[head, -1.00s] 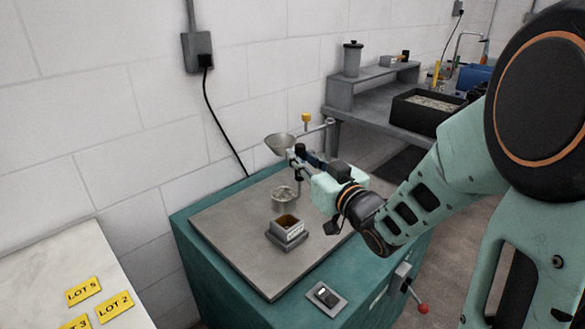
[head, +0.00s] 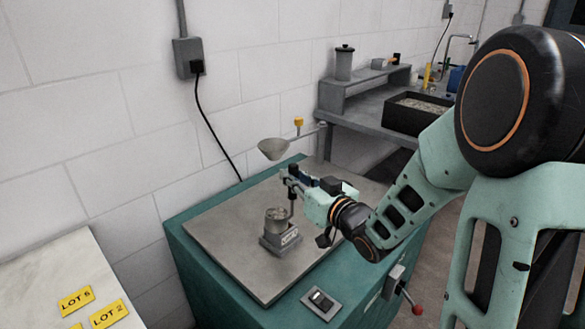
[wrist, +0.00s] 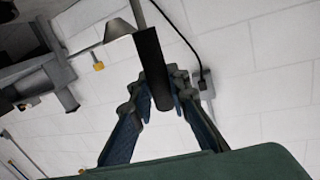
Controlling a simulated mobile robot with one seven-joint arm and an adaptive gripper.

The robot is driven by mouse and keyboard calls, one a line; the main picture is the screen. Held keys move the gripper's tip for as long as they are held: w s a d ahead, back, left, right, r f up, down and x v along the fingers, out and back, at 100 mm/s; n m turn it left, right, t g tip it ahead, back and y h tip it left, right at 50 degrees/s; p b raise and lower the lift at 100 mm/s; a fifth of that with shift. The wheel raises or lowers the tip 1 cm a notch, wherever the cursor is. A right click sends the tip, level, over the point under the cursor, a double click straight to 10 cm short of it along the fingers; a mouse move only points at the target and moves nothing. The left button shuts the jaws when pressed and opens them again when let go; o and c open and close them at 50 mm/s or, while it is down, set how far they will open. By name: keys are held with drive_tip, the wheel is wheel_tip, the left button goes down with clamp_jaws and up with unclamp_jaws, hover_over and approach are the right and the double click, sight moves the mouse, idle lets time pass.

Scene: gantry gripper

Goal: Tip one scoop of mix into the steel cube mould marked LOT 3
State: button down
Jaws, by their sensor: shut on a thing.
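My gripper (head: 293,173) is shut on the dark upright handle of a scoop; the handle (wrist: 153,70) also shows between the fingers in the wrist view. The scoop's round metal cup (head: 277,222) hangs below, looks level and has greyish mix in it. A small steel cube mould (head: 283,246) with a pale label stands on the bench plate, and the cup appears directly over it. The cup hides the mould's opening, and I cannot tell whether they touch. The mould's label is too small to read.
A metal funnel (head: 272,149) on a side arm stands behind the gripper. The teal bench's plate (head: 225,235) is otherwise mostly clear. A switch box (head: 323,303) is at its front. Yellow LOT tags (head: 108,313) lie on a pale table at left. A black tray (head: 415,112) of mix stands at back right.

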drive_tip(key=shift+w+d+f+m+g+p, duration=0.15)
drive_tip(key=shift+w+m+g+p, duration=0.35)
drive_tip(key=shift+p, duration=1)
drive_tip(key=shift+w+d+r+m+g+p, duration=0.15)
drive_tip(key=shift+w+g+p, duration=0.3)
drive_tip(key=shift+p, duration=1.1)
drive_tip(key=shift+w+d+f+m+g+p, duration=0.25)
drive_tip(key=shift+w+p, duration=0.4)
drive_tip(key=shift+p, duration=0.85)
drive_tip(key=shift+w+f, duration=0.1)
drive_tip(key=shift+f, duration=0.1)
drive_tip(key=shift+a, duration=0.1)
drive_tip(key=shift+w+r+h+p, duration=0.1)
drive_tip(key=shift+r+h+p, duration=0.05)
drive_tip(key=shift+h+p, duration=0.2)
drive_tip(key=shift+w+d+f+m+g+p, duration=0.2)
drive_tip(key=shift+w+f+m+g+p, duration=0.25)
drive_tip(key=shift+p, duration=1.35)
drive_tip(key=shift+w+d+f+m+g+p, duration=0.15)
drive_tip(key=shift+w+m+g+p, duration=0.35)
drive_tip(key=shift+p, duration=1.3)
drive_tip(key=shift+w+f, duration=0.2)
drive_tip(key=shift+w+g+p, duration=0.2)
drive_tip(key=shift+g+p, duration=0.05)
drive_tip(key=shift+p, duration=0.75)
drive_tip(key=shift+w+d+f+m+g+p, duration=0.3)
drive_tip(key=shift+w+f+g+p, duration=0.3)
drive_tip(key=shift+p, duration=1.9)
